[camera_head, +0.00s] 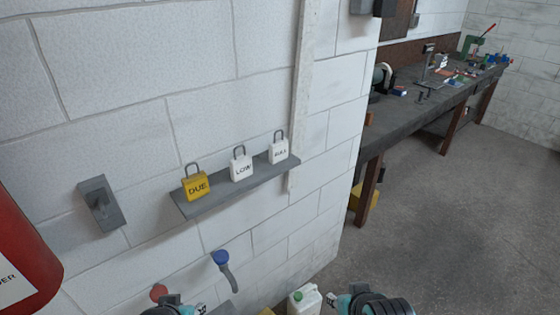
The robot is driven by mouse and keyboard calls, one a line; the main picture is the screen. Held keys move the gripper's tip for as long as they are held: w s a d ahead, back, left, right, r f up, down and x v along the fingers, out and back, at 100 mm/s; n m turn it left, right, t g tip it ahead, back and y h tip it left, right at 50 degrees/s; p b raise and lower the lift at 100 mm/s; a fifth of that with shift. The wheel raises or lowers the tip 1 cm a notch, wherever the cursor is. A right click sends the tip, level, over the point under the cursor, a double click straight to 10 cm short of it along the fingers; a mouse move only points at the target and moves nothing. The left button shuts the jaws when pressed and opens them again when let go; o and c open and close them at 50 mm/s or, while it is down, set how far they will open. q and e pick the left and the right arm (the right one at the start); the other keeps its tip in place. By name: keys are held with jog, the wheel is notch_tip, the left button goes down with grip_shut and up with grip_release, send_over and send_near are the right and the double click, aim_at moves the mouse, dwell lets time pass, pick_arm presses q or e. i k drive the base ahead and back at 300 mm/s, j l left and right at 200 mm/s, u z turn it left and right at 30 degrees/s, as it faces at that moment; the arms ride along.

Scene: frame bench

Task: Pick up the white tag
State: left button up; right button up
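Three padlock-shaped tags stand in a row on a narrow grey wall shelf (225,197). The left one is a yellow tag (196,186) reading "DUE". In the middle is a white tag (241,168) reading "LOW". At the right end is a second white tag (279,151) with small dark lettering that I cannot read surely. Each has a grey shackle on top. My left gripper (176,306) and my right gripper (362,301) show only in part at the bottom edge, well below the shelf and apart from the tags. Their fingers are not clear enough to tell open from shut.
A red extinguisher (22,255) hangs at the left edge, near a grey wall switch (101,204). A blue-capped pipe (222,261) juts out below the shelf. A white jug (304,299) stands at the bottom. A cluttered workbench (419,111) is at the right, with open floor before it.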

aim_at(278, 149)
jog(key=k+u, duration=0.15)
jog(key=u, duration=0.25)
jog(key=k+u, duration=0.15)
jog(key=u, duration=0.25)
jog(key=k+j+u, duration=0.1)
jog(key=u, duration=0.3)
jog(key=l+u, duration=0.35)
jog(key=l, duration=0.3)
jog(key=l+u, duration=0.35)
jog(key=l, duration=0.3)
jog(key=l+u, duration=0.3)
jog(key=l, duration=0.3)
